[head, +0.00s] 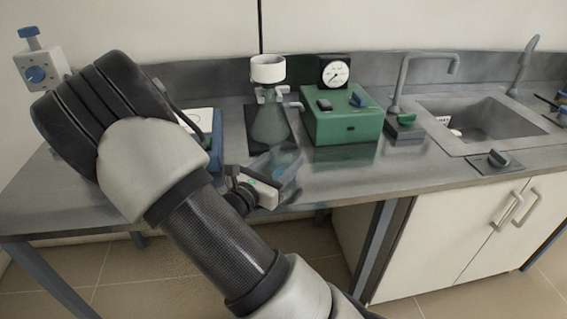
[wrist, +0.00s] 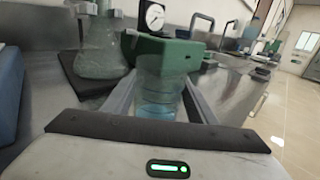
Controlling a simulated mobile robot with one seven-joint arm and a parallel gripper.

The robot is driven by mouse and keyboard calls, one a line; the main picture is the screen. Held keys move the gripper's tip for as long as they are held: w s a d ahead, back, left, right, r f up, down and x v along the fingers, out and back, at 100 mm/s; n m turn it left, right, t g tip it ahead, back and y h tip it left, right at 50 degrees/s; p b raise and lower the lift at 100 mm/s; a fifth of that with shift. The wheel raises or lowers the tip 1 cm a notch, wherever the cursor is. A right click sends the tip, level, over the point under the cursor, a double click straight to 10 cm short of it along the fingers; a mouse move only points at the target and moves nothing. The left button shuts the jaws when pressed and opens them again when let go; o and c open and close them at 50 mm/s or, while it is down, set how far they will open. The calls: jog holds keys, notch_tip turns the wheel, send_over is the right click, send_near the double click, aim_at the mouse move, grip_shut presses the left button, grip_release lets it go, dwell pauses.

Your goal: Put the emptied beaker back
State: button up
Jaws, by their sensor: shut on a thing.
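A clear glass beaker (head: 282,163) is between the fingers of my gripper (head: 268,178), near the front edge of the grey bench. In the wrist view the beaker (wrist: 158,82) looks upright, with a finger on each side of it. Its lower part has a bluish tint; I cannot tell whether that is liquid or glass. My gripper (wrist: 158,100) is shut on the beaker. I cannot tell whether the beaker's base touches the bench.
A conical flask (head: 270,124) with a white funnel (head: 268,68) stands on a black mat behind the beaker. A green box (head: 342,124) with a gauge (head: 336,72) is right of it. A sink (head: 485,120) is further right. A blue-sided device (head: 216,148) is left, partly hidden by my arm.

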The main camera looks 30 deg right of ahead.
jog(key=o, duration=1.7)
jog(key=shift+f, duration=0.1)
jog(key=shift+c, duration=0.2)
